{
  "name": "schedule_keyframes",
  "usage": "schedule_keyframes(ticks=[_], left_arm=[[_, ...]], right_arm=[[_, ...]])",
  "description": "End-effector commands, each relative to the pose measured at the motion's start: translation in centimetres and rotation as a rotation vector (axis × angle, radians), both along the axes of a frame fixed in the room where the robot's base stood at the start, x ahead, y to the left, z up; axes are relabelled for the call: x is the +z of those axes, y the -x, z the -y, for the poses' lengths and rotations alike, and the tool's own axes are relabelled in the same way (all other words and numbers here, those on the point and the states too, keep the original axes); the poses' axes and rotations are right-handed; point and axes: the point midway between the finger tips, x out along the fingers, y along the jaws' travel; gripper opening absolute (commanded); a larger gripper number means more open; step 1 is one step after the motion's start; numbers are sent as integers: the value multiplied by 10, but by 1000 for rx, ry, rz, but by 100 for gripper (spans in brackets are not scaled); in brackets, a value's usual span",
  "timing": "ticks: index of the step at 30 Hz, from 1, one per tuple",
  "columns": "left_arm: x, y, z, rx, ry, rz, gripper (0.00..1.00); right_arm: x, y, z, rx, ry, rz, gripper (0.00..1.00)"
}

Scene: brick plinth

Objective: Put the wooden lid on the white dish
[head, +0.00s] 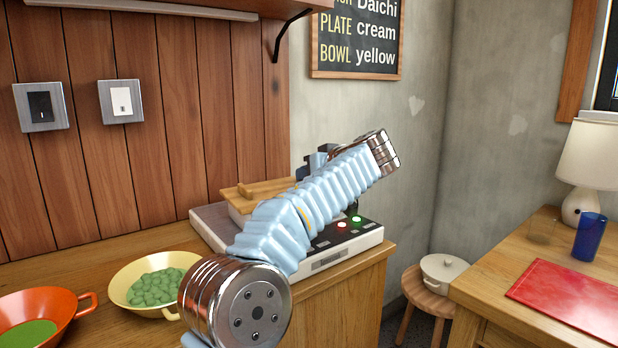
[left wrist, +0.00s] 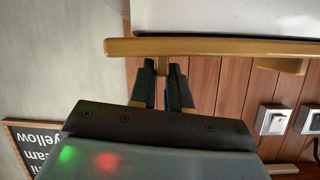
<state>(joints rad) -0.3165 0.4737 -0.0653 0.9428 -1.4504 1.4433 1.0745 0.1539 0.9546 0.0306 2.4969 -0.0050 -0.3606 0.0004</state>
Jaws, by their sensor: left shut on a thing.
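The wooden lid (head: 270,187) is flat and level over the white dish (head: 238,204) on the left of my arm in the head view. In the left wrist view, which is upside down, the lid (left wrist: 220,47) lies along the rim of the dish (left wrist: 230,15). They look touching or nearly so; I cannot tell which. My left gripper (left wrist: 163,70) is shut on a wooden handle of the lid. In the head view the gripper (head: 318,158) is mostly hidden behind my arm, which also covers part of the lid and dish. My right gripper is not in view.
The dish is over a grey-white appliance (head: 345,246) with red and green lights. A yellow bowl (head: 122,284) of green pieces and an orange pan (head: 70,309) stand on the left. A cream pot (head: 444,268) sits on a stool. The wooden wall is close behind.

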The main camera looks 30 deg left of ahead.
Motion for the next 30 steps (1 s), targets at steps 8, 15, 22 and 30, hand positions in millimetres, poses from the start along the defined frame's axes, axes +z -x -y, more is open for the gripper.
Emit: schedule_keyframes(ticks=[8,15,22,30], left_arm=[[-1,0,0,1,-1,1,0],[-1,0,0,1,0,1,42],[0,0,0,1,0,1,42],[14,14,32,-4,0,2,42]], right_arm=[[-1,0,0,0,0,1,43],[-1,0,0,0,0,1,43],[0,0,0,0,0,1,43],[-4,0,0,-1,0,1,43]])
